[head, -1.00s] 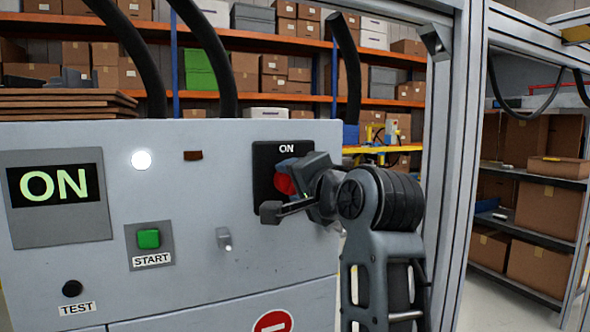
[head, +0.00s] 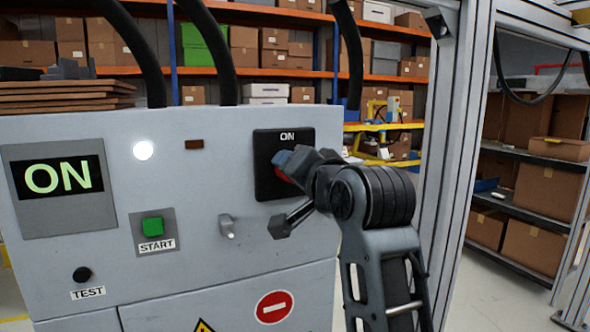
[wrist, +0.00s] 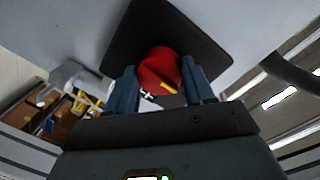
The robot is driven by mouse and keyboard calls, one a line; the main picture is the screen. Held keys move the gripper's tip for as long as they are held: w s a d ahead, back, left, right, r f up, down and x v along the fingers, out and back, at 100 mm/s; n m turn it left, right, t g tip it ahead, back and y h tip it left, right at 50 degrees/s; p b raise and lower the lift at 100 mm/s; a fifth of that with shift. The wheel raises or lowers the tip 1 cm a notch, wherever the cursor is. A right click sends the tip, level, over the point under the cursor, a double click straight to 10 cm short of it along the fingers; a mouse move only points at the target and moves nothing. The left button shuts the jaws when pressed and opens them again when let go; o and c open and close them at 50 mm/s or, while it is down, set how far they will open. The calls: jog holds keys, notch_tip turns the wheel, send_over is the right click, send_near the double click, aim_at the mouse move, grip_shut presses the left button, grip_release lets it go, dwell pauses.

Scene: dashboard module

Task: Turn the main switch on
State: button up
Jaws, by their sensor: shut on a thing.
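The main switch is a red knob (wrist: 160,70) on a black plate (head: 264,183) marked "ON", at the upper right of the grey panel. My gripper (wrist: 157,85) is shut on the red knob, with a blue finger on each side of it in the wrist view. A yellow mark shows on the knob's face. In the head view my gripper (head: 285,172) hides most of the knob. The display (head: 57,190) at the left reads "ON" in light green, and a round white lamp (head: 144,151) beside it is lit.
The panel also has a green START button (head: 153,226), a black TEST button (head: 82,274) and a small grey latch (head: 227,225) left of my arm. A metal frame post (head: 445,150) stands close to the right of my arm. Shelves with boxes are behind.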

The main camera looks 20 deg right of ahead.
jog(key=shift+f, duration=0.15)
jog(key=o, duration=1)
jog(key=shift+o, duration=0.2)
jog(key=shift+s, duration=0.1)
jog(key=s, duration=0.7)
jog(key=shift+s+r+b, duration=0.25)
jog(key=shift+r+b, duration=0.1)
jog(key=shift+r, duration=0.1)
jog(key=shift+f, duration=0.1)
